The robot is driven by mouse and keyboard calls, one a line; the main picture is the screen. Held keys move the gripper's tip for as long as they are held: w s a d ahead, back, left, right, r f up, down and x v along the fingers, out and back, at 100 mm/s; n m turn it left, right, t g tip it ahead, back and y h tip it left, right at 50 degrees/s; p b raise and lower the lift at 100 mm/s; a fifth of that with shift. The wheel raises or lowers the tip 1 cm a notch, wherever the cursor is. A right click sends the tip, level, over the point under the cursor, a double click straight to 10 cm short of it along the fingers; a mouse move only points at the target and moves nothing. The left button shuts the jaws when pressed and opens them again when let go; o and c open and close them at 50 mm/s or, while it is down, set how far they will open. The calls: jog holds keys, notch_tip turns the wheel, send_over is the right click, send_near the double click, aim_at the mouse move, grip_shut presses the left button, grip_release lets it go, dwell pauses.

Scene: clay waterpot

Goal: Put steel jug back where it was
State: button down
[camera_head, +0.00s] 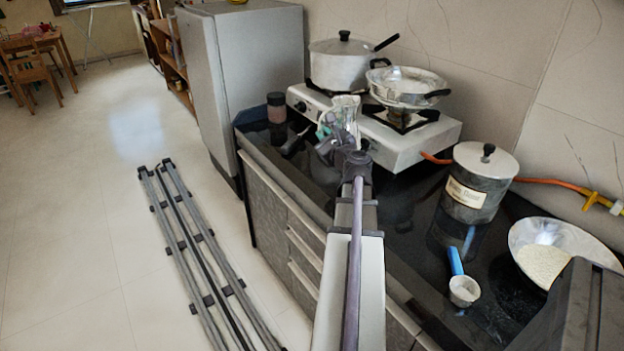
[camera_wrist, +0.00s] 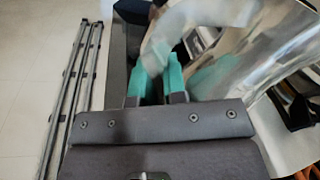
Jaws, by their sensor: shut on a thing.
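The steel jug (camera_head: 345,110) shows in the head view at the front edge of the stove, partly hidden behind my gripper (camera_head: 328,131). In the wrist view the shiny jug body (camera_wrist: 245,65) fills the upper right, with its curved handle (camera_wrist: 168,32) towards the left. The teal fingers of my gripper (camera_wrist: 160,78) are shut on the jug's handle. The jug looks roughly upright in the head view. Its base is hidden, so I cannot tell whether it touches the counter.
The white stove (camera_head: 425,147) carries a lidded pot (camera_head: 340,68) and a steel pan (camera_head: 405,88). A dark jar (camera_head: 276,108) stands at the counter's far left. A labelled canister (camera_head: 476,188), a blue-handled scoop (camera_head: 457,270) and a bowl of grain (camera_head: 565,240) occupy the near right.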

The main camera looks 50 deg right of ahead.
jog(key=shift+s+d+h, duration=0.15)
jog(key=shift+d+h, duration=0.15)
jog(key=shift+m+g, duration=0.3)
jog(key=f+b, duration=1)
jog(key=shift+s+d+f+b, duration=0.15)
jog(key=shift+s+f+b, duration=0.1)
jog(key=shift+s+b, duration=0.05)
jog(key=c, duration=1.2)
grip_release()
jog(key=shift+r, duration=0.15)
